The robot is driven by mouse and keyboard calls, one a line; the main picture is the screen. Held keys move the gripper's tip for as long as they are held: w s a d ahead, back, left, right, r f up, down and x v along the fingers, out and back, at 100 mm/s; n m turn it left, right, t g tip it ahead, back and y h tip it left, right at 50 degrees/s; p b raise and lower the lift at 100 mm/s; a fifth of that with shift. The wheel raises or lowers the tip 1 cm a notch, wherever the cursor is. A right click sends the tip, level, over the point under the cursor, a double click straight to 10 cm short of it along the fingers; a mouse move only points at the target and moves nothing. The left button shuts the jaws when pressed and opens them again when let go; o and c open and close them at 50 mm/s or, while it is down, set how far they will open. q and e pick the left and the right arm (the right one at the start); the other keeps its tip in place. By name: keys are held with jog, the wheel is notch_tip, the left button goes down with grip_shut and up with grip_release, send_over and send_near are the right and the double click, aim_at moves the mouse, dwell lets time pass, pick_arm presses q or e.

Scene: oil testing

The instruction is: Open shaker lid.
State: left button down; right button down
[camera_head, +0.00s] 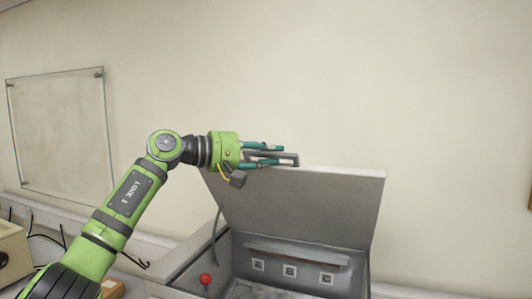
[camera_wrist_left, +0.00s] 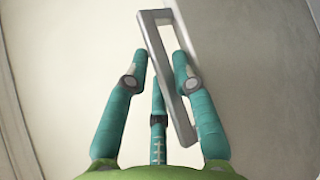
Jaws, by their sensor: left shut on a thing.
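The shaker lid (camera_head: 310,205) is a grey panel standing raised and tilted above the shaker (camera_head: 185,268). A grey rectangular handle (camera_head: 290,156) is at the lid's upper left edge. My left gripper (camera_head: 279,155) is shut on this handle, its teal fingers on either side of it. In the left wrist view the handle (camera_wrist_left: 168,75) runs slanted between the teal fingers of the gripper (camera_wrist_left: 160,75). Inside the shaker, labels A (camera_head: 258,264), B (camera_head: 290,271) and C (camera_head: 326,278) show on the back wall. My right gripper is not in view.
A red-knobbed lever (camera_head: 205,280) stands at the shaker's left. A beige device (camera_head: 13,255) with a dark knob is at the far left, with black cables behind it. A clear panel (camera_head: 60,135) hangs on the wall. The space right of the lid is free.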

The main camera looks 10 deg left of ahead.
pick_arm(q)
jog(key=shift+f, duration=0.25)
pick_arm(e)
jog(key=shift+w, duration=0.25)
pick_arm(q)
jog(key=c, duration=1.2)
grip_release()
jog(key=shift+d, duration=0.15)
jog(key=shift+s+a, duration=0.2)
jog(key=shift+a, duration=0.2)
jog(key=v, duration=1.1)
jog(key=shift+r, duration=0.25)
jog(key=shift+a, duration=0.1)
